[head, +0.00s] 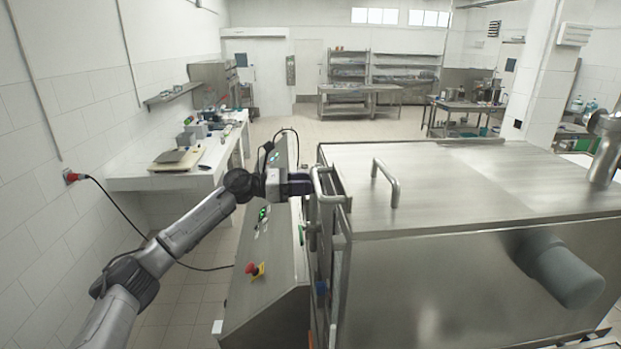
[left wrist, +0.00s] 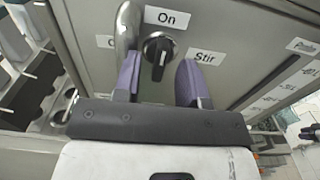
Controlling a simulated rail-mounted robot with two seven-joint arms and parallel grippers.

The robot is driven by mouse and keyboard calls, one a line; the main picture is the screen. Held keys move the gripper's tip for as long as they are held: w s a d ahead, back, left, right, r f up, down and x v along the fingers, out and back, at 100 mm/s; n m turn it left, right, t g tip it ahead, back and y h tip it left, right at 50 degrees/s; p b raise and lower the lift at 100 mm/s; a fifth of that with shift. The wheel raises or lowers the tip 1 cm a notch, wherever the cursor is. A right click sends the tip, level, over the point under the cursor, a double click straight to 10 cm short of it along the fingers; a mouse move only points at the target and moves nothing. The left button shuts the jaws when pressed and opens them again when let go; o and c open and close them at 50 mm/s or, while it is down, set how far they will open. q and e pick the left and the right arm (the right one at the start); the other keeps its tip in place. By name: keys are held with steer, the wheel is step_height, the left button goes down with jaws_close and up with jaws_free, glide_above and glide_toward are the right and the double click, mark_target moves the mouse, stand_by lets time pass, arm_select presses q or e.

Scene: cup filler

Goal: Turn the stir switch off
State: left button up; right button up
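The stir switch (left wrist: 157,58) is a round black knob on a grey metal panel in the left wrist view. An "On" label (left wrist: 167,18) is above it and a "Stir" label (left wrist: 209,58) to its right. Another label at its left is mostly hidden. The knob's raised grip stands nearly upright in the picture, its upper end towards "On". My left gripper (left wrist: 160,75) is open, with its purple fingers at either side of the knob; I cannot tell whether they touch it. In the head view the left gripper (head: 312,184) is at the machine's near-left edge, with the switch hidden.
A curved metal handle (left wrist: 129,24) passes close to the left finger. The steel machine top (head: 470,180) carries another handle (head: 388,182). A control box (head: 272,265) with a red emergency button (head: 252,268) stands below my left arm. A white counter (head: 195,175) lies behind.

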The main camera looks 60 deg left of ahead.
arm_select(q)
steer(key=shift+p+x, duration=0.35)
steer(key=shift+x, duration=0.6)
steer(key=shift+c, duration=0.4)
jaws_close()
